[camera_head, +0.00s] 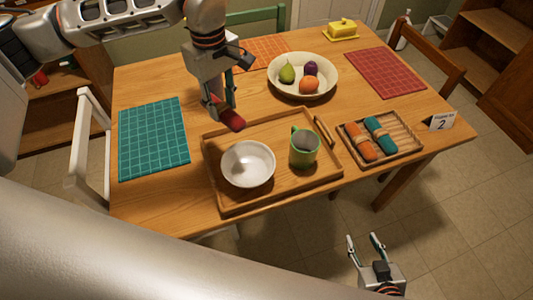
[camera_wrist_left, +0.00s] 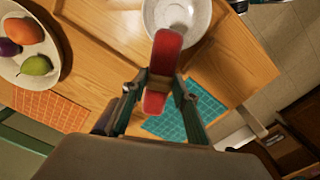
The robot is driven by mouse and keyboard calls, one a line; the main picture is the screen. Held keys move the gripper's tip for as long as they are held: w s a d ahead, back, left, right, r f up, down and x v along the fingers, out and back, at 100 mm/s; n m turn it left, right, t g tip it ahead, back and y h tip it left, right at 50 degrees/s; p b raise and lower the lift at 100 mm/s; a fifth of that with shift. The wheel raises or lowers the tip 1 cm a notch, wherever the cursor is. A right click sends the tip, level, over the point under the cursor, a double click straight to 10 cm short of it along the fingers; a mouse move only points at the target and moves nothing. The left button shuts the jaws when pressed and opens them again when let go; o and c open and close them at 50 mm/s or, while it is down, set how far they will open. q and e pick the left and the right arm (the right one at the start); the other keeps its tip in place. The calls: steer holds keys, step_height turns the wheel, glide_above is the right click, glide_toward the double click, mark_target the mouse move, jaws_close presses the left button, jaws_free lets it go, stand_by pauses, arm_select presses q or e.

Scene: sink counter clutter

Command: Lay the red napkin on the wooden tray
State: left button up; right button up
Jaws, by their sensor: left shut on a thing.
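The red napkin (camera_head: 234,122) is a rolled cloth with a brown band around its middle, clearer in the left wrist view (camera_wrist_left: 167,47). My left gripper (camera_head: 223,103) is shut on it around the band, also in the left wrist view (camera_wrist_left: 159,84). The napkin shows over the back left part of the wooden tray (camera_head: 274,134); it appears held above it, but the exact gap is unclear. The tray holds a white bowl (camera_head: 248,163) and a green mug (camera_head: 304,147). My right gripper (camera_head: 362,239) is open and empty, in front of the table over the floor.
A wicker basket (camera_head: 349,130) with an orange napkin (camera_head: 361,142) and a teal napkin (camera_head: 379,132) stands right of the tray. A fruit bowl (camera_head: 331,88) is behind it. A teal placemat (camera_head: 153,139) lies left. The tray's back strip behind bowl and mug is bare.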

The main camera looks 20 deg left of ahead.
arm_select(q)
steer(key=n, duration=0.3)
steer(key=w+n, duration=0.1)
steer(key=shift+d+r+n, duration=0.3)
steer(key=shift+d, duration=0.1)
steer(key=w+n, duration=0.1)
steer(key=n, duration=0.6)
step_height(320, 180, up, 4)
steer(key=m+p, duration=0.3)
steer(key=m, duration=3.2)
glide_above(259, 135)
step_height(259, 135, down, 20)
steer(key=shift+r+p, duration=0.1)
steer(key=shift+p, duration=0.4)
